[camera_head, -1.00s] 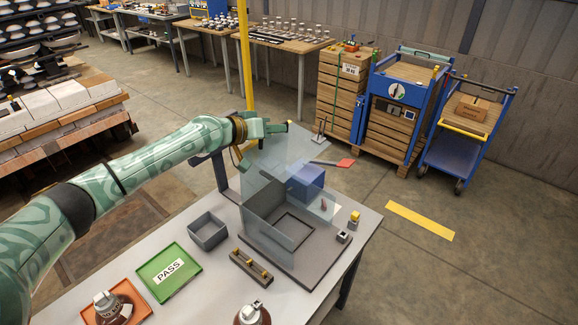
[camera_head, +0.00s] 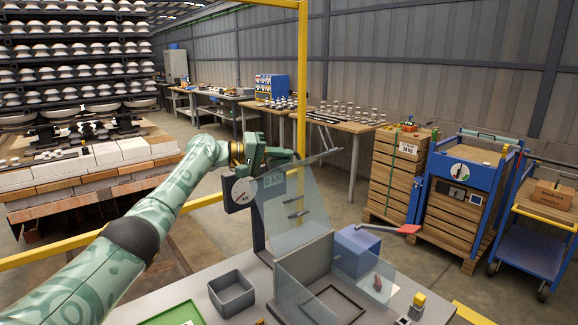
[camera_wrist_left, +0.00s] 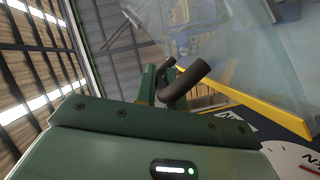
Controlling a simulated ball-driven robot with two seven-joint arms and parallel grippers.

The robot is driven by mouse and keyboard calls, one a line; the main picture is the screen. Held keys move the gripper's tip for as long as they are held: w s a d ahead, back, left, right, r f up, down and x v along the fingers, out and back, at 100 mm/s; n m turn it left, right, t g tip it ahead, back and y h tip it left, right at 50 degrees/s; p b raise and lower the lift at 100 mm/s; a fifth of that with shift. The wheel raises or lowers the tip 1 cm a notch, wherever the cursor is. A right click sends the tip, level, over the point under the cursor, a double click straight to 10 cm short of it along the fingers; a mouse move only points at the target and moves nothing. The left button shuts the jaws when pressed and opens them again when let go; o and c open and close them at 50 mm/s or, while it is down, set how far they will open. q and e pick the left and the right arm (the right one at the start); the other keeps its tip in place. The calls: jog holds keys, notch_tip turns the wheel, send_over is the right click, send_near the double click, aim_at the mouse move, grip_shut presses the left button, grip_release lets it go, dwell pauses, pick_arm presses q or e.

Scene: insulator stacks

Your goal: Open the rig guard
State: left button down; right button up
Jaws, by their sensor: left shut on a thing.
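The rig guard is a clear, slightly blue panel (camera_head: 290,210), tilted up above the grey open-topped box of the rig (camera_head: 305,262). My left gripper (camera_head: 283,155) is at the panel's upper edge, beside a round dial gauge (camera_head: 241,190). In the left wrist view the gripper's fingers (camera_wrist_left: 160,85) are shut on a dark bent handle (camera_wrist_left: 190,82). The clear panel (camera_wrist_left: 235,45) with a yellow edge strip lies just beyond it. The fingers partly hide the handle. My right gripper is in neither current view.
A blue block (camera_head: 357,250) and a red-ended lever (camera_head: 405,229) are right of the panel. A grey bin (camera_head: 232,292) and a green tray (camera_head: 172,316) lie on the table at front left. A yellow post (camera_head: 302,75) rises behind the gripper.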

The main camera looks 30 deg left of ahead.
pick_arm(q)
jog(key=shift+w+a+f, duration=0.1)
jog(key=shift+a+f, duration=0.05)
jog(key=shift+f, duration=0.15)
jog(key=c, duration=1.5)
grip_release()
jog(key=shift+r, duration=0.1)
jog(key=p+v, duration=0.2)
jog(key=v, duration=1.4)
jog(key=shift+a, duration=0.1)
